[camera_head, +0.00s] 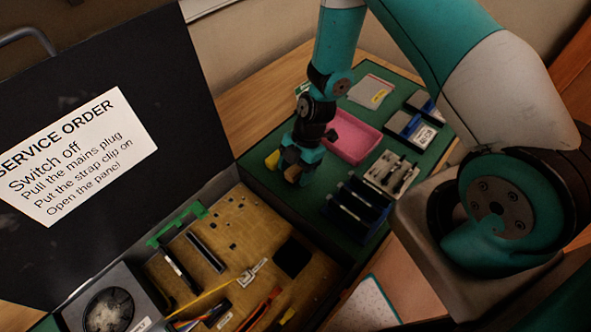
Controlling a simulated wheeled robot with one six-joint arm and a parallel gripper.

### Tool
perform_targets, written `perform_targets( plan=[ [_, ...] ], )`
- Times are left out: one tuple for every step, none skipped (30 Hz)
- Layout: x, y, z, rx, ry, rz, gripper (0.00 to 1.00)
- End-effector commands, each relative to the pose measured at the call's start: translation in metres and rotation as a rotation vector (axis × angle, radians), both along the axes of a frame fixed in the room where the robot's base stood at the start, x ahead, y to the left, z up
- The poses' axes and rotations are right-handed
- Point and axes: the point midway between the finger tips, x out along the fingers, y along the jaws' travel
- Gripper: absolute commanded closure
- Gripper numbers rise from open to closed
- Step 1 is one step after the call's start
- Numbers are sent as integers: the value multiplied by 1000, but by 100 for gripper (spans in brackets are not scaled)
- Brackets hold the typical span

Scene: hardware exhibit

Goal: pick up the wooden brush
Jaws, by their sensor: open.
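My gripper (299,168) is low over the far left part of the green mat, left of the pink tray. By its jaws shows a small brown, wood-coloured piece (292,155), which may be part of the wooden brush. The gripper hides most of it, so I cannot tell whether the jaws touch it. A small yellow thing (272,160) lies just left of the gripper. The jaws are open.
The green mat (262,186) also bears a pink tray (352,138), blue-and-grey bins (410,130), a dark blue rack (356,207) and a light tool holder (391,173). An open case with a circuit board (236,236) and raised black lid (120,60) stands left.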

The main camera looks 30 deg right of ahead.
Motion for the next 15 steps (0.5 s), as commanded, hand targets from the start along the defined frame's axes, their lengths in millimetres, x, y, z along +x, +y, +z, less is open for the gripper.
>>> perform_targets(
  plan=[
    [0,0,0,0,-1,0,36],
    [0,0,0,0,-1,0,36],
    [0,0,0,0,0,0,36],
    [0,0,0,0,0,0,38],
    [0,0,0,0,0,0,45],
    [0,0,0,0,0,0,55],
    [0,0,0,0,0,0,61],
    [0,0,0,0,0,0,68],
    [0,0,0,0,0,0,78],
    [0,0,0,0,0,0,84],
    [0,0,0,0,0,0,90],
    [0,0,0,0,0,0,90],
    [0,0,0,0,0,0,90],
    [0,0,0,0,0,0,90],
    [0,0,0,0,0,0,90]
  ],
)
